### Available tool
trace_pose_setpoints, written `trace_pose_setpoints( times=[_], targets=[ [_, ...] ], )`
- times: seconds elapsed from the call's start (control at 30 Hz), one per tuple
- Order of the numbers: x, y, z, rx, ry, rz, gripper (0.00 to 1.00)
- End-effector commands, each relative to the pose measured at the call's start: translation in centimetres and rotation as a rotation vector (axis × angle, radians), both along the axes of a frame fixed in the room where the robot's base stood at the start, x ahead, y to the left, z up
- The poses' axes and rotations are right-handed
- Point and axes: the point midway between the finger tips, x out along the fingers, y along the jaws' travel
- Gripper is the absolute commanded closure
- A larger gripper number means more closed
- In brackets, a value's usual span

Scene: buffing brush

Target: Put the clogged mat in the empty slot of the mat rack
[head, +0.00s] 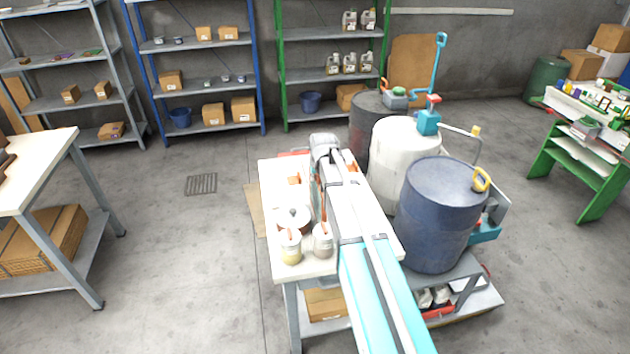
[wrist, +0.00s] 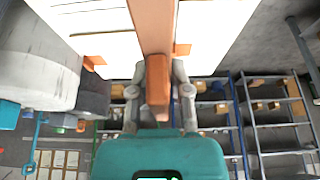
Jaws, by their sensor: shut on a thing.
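My gripper (wrist: 158,92) is shut on a reddish-brown slab (wrist: 156,40), which I take for the clogged mat. In the wrist view the slab is seen nearly edge-on, runs out past the fingertips and shows over the white bench top. In the head view my arm covers most of the gripper; only a thin brownish strip shows beside it. Small orange pieces lie on the bench top, one at left in the wrist view (wrist: 94,63). I cannot make out the mat rack or its empty slot; my arm hides part of the bench.
The white bench (head: 272,232) carries two pale jars (head: 290,250) and a round lidded pot (head: 293,218) left of my arm. A blue drum (head: 437,215) and a white drum (head: 398,170) stand close on the right. Open floor lies to the left.

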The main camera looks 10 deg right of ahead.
Motion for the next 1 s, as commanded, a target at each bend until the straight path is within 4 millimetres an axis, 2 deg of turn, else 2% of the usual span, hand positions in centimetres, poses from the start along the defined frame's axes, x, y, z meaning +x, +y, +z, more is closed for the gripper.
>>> trace_pose_setpoints(
  times=[0.43,0.47,0.6,0.63,1.0],
  targets=[
    [0.0,0.07,-0.37,0.0,0.0,0.001,1.0],
    [0.0,0.07,-0.25,0.0,0.0,0.001,0.7],
    [0.0,0.09,-0.22,0.0,0.0,0.001,0.44],
    [0.0,0.09,-0.22,0.0,0.0,0.001,0.41],
    [0.0,0.13,-0.18,0.001,0.0,0.001,0.41]
  ],
)
